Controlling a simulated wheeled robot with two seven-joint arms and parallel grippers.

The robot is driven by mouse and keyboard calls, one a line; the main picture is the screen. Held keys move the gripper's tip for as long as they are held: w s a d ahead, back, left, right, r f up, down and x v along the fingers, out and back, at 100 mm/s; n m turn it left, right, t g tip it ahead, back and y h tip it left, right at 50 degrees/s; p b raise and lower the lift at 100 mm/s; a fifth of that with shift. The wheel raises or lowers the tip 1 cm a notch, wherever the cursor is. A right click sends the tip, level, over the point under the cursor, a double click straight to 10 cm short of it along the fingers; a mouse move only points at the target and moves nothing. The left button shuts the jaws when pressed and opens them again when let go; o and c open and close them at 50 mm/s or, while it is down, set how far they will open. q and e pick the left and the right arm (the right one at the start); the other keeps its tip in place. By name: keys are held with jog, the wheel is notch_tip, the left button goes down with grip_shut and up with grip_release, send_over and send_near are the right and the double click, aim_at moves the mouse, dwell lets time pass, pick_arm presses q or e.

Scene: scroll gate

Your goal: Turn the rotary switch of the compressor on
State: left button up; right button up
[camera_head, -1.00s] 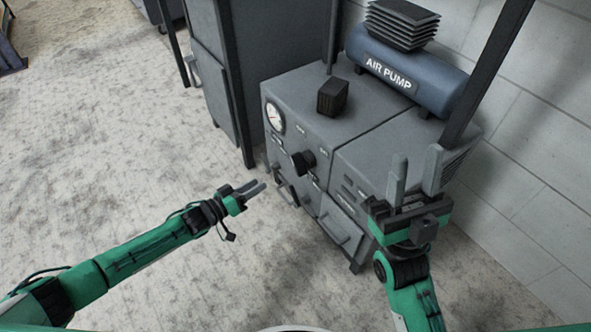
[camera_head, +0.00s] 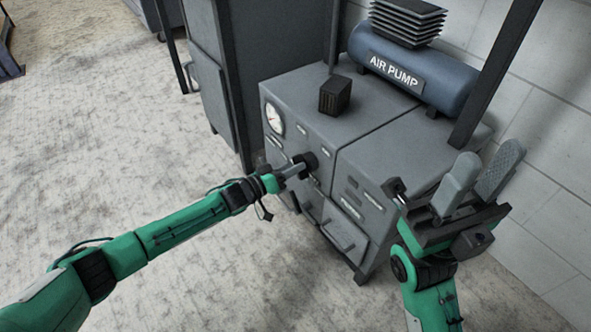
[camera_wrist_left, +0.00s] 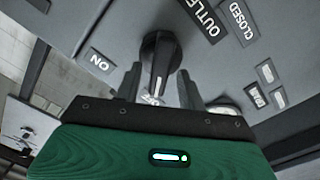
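The compressor is a grey cabinet (camera_head: 385,155) with a blue air pump tank on top. Its black rotary switch (camera_head: 308,160) sits on the front panel, and it also shows in the left wrist view (camera_wrist_left: 160,62), with its bar pointing down toward the gripper. An "ON" label (camera_wrist_left: 99,62) is to its left. My left gripper (camera_head: 297,168) is at the switch; in the left wrist view its two fingers (camera_wrist_left: 158,88) are apart, one on each side of the knob, with gaps visible. My right gripper (camera_head: 480,178) is open and empty, to the right of the cabinet front.
A round gauge (camera_head: 274,118) is on the panel's left. A small black box (camera_head: 335,95) and the blue tank (camera_head: 412,68) stand on top. A tall dark cabinet (camera_head: 240,70) is to the left, and a block wall (camera_head: 540,130) is at the right. The floor at left is clear.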

pick_arm(q)
jog(key=shift+w+d, duration=0.4)
jog(key=shift+d, duration=0.2)
grip_shut()
